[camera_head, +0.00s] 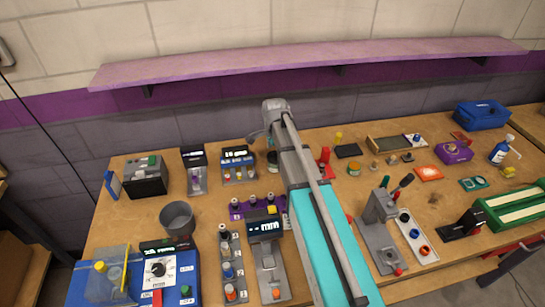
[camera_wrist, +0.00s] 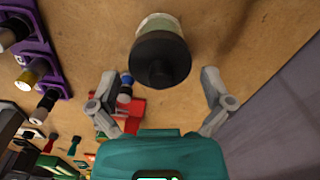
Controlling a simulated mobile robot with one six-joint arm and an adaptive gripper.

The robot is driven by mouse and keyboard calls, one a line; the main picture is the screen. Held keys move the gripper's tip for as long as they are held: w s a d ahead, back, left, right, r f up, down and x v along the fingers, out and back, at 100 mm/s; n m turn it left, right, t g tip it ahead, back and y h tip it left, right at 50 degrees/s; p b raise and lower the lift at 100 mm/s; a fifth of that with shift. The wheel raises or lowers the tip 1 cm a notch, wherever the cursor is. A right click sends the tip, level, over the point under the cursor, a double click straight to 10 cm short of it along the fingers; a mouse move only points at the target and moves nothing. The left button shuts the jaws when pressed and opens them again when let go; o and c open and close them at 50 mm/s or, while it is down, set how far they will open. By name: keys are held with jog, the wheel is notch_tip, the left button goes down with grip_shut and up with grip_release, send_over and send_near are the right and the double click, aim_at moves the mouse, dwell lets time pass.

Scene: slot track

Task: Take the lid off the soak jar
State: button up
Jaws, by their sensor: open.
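The soak jar (camera_wrist: 162,22) shows in the wrist view at the top middle, with a pale, greenish label and a black lid (camera_wrist: 162,62) facing my camera. The lid is on the jar. My gripper (camera_wrist: 160,76) is open, with one finger to the left of the lid and one to the right, apart from it. Nothing is held. In the head view a small dark-topped jar (camera_head: 272,157), which looks like the same one, stands at the back of the bench beside my arm and is partly hidden by it.
In the wrist view a red stand (camera_wrist: 128,112) with a blue-and-black piece is close to the left finger. A purple rack (camera_wrist: 48,60) of bottles lies further left. In the head view a purple shelf (camera_head: 200,72) runs along the wall above the bench. A grey cup (camera_head: 177,219) stands front left.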

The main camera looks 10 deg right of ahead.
jog(key=c, duration=1.3)
jog(key=shift+s, duration=0.1)
jog(key=shift+c, duration=0.4)
jog(key=shift+r, duration=0.15)
notch_tip(320, 180, up, 2)
jog(key=shift+r+p, duration=0.1)
jog(key=shift+p, duration=1.1)
jog(key=s+d+r+p, duration=0.5)
jog(key=s+r+p, duration=0.5)
jog(key=s, duration=0.3)
jog(key=shift+r+p, duration=0.25)
jog(key=shift+p, duration=0.05)
jog(key=shift+w+d, duration=0.1)
